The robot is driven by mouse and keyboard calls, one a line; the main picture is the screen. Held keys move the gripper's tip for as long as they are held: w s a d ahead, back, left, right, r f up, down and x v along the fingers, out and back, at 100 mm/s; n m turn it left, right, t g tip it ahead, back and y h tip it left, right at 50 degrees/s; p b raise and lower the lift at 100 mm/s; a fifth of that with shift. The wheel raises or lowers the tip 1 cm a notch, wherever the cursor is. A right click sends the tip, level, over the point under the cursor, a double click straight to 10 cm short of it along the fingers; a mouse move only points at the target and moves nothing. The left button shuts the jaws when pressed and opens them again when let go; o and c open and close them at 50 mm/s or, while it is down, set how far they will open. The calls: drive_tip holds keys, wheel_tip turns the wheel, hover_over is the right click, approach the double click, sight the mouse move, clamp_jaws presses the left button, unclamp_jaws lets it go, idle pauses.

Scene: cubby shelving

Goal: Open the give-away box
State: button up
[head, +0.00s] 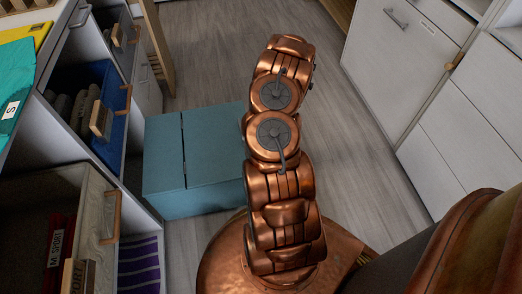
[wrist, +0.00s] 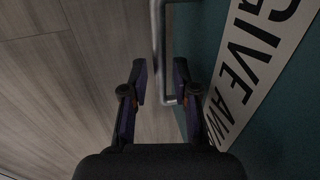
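The give-away box is a teal box (head: 160,165) on the floor, partly hidden behind my arm in the head view. Its top shows a seam and looks shut. In the wrist view its teal face (wrist: 278,135) fills the right side, with a white label (wrist: 253,50) reading "GIVE AWA...". A grey metal bar handle (wrist: 158,45) runs beside that face. My gripper (wrist: 159,82) is open, with its fingertips on either side of the handle's lower end in the picture. I cannot tell whether they touch it. The gripper does not show in the head view.
Shelving with pulled-out bins stands at left, including a blue bin (head: 117,115) and a bin with red contents (head: 82,190). White cabinets (head: 400,60) line the right. Grey wood floor (head: 215,55) is clear between them.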

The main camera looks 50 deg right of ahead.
drive_tip(key=shift+o, duration=0.4)
drive_tip(key=shift+r, duration=0.15)
drive_tip(key=shift+d+r, duration=0.1)
drive_tip(key=shift+r, duration=0.15)
wheel_tip(320, 180, up, 11)
drive_tip(key=s+d, duration=0.1)
drive_tip(key=shift+s+d, duration=0.2)
drive_tip(key=shift+d, duration=0.15)
idle(0.4)
